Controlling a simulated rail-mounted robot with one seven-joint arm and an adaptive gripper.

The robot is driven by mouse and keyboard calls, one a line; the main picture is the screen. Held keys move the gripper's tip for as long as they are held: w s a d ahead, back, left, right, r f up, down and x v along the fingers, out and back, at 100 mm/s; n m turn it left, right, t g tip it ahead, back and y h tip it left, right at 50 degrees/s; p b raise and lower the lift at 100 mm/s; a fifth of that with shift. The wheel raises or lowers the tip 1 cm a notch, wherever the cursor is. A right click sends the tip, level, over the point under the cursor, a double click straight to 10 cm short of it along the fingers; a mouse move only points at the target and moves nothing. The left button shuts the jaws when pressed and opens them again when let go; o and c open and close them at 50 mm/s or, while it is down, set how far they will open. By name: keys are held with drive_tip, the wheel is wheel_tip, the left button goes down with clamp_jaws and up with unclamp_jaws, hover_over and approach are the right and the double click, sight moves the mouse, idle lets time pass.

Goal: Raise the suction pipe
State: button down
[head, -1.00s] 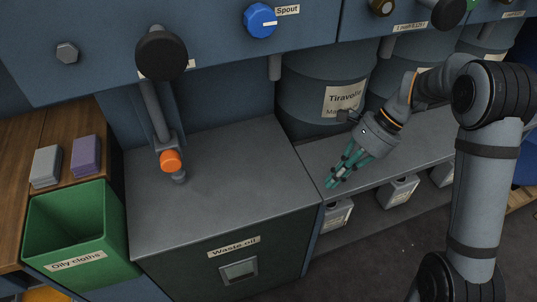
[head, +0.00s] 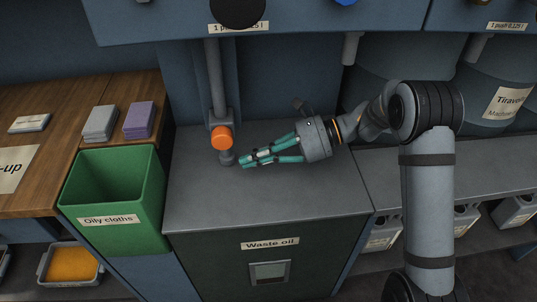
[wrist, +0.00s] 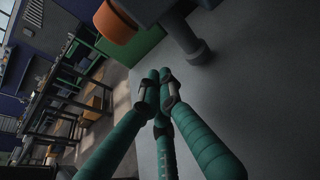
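The suction pipe (head: 214,80) is a grey upright pipe below the blue panel. Its lower part sits in a grey bracket with an orange knob (head: 221,138), and its foot (head: 226,158) reaches down to the grey top of the waste oil cabinet (head: 270,200). The wrist view shows the orange knob (wrist: 115,22) and the flanged grey foot (wrist: 198,52) at the top. My gripper (head: 247,160) has three teal fingers and lies low over the cabinet top, just right of the foot. In the wrist view its fingertips (wrist: 160,80) come together with nothing between them. Contact with the foot cannot be told.
A green oily cloths bin (head: 115,190) stands left of the cabinet, with grey (head: 100,122) and purple (head: 140,119) blocks behind it. The blue panel (head: 290,22) overhangs above. Drums (head: 490,95) stand at the right. The cabinet's front top is clear.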

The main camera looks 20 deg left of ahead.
sight(224, 141)
drive_tip(key=x, duration=0.3)
drive_tip(key=shift+r, duration=0.1)
wheel_tip(224, 141, up, 3)
drive_tip(key=shift+f, duration=0.15)
drive_tip(key=shift+r, duration=0.6)
